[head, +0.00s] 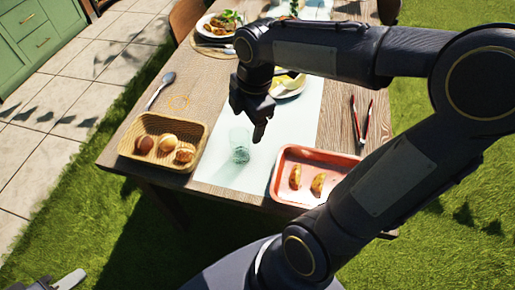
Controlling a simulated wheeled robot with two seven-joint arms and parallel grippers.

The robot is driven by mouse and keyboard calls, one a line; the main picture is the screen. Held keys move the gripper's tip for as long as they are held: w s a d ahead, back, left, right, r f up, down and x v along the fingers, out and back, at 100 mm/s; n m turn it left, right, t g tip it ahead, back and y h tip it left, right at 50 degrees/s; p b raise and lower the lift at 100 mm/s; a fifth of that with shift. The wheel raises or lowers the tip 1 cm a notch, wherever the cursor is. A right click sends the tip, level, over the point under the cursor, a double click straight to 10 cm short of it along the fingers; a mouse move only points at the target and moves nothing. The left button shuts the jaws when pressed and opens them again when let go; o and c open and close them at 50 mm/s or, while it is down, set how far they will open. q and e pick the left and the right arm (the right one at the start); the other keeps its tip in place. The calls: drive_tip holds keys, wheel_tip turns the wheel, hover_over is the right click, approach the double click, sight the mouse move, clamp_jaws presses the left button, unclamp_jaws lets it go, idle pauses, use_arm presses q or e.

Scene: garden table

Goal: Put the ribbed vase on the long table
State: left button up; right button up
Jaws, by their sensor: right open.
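A clear, slightly green glass vessel (239,147) stands upright on the pale runner of the long wooden table (226,82), near its front edge. It looks like the ribbed vase, but its ribs are too small to make out. My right gripper (256,130) points down just right of and above the vessel, open and with nothing visible in it. It appears apart from the glass. A grey tip of my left gripper (68,281) shows at the bottom left corner, away from the table; its jaws cannot be judged.
A woven tray (128,147) with several bread or egg-like pieces is left of the vessel. A spoon (160,90), red-handled tongs (362,120), a plate of yellow food (297,92) and a salad plate (205,28) lie farther back.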

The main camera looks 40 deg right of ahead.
drive_tip(key=s+a+m+t+y, duration=0.2)
drive_tip(key=s+a+m+t, duration=0.2)
drive_tip(key=s+m, duration=0.8)
drive_tip(key=shift+s+m+y, duration=0.2)
drive_tip(key=shift+m+y, duration=0.2)
drive_tip(key=shift+m, duration=3)
